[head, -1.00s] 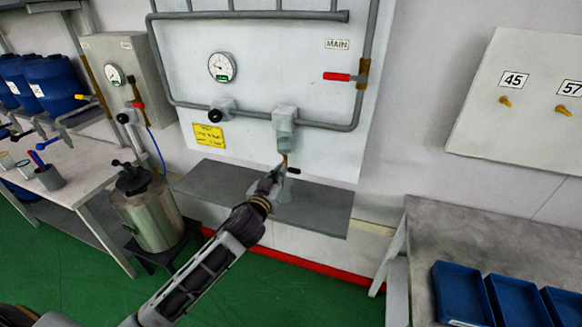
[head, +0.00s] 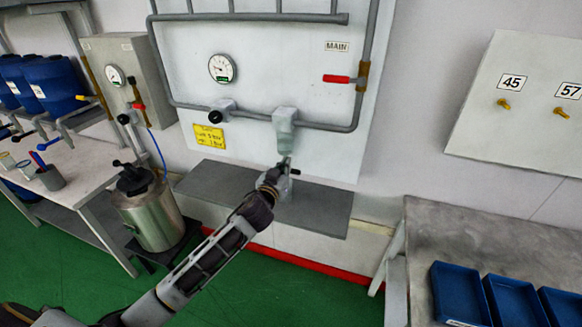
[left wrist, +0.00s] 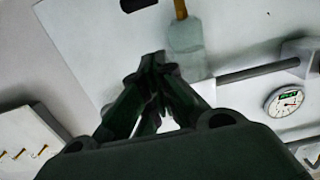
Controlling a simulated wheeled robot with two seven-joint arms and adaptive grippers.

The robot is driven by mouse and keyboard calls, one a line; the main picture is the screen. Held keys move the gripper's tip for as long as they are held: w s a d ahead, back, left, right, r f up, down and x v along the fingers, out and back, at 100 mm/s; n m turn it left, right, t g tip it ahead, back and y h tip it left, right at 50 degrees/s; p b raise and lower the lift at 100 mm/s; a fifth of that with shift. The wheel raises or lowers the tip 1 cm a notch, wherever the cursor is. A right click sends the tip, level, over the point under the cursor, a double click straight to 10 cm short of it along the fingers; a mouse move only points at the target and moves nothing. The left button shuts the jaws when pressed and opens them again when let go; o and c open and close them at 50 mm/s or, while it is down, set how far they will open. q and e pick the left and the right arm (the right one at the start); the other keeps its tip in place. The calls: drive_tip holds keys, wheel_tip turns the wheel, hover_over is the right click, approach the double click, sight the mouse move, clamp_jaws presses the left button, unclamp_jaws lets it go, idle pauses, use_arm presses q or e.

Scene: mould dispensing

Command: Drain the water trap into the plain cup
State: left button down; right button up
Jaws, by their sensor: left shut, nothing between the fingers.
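The water trap (head: 285,120) is a grey-green bowl under the pipe on the white wall panel. It shows upside down in the left wrist view (left wrist: 186,36), with its brass drain stem (left wrist: 181,9) and a black handle (left wrist: 138,4). In the head view the black handle (head: 294,171) sticks out right of my left gripper (head: 286,165). My left gripper is shut and empty just below the trap, its fingertips (left wrist: 153,62) together. It covers the stem in the head view. A pale grey cup (head: 285,190) stands on the shelf under the trap, partly hidden by my gripper.
The grey shelf (head: 325,208) juts out below the panel. A red-handled valve (head: 338,79) and a gauge (head: 222,68) are on the panel. A steel pot (head: 148,212) stands left. A table with blue trays (head: 460,295) is at the right.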

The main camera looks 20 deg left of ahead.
use_arm(q)
drive_tip(key=w+f, duration=0.4)
drive_tip(key=w, duration=0.1)
drive_tip(key=shift+w+p, duration=0.25)
drive_tip(key=shift+p, duration=0.15)
drive_tip(key=shift+d+f, duration=0.1)
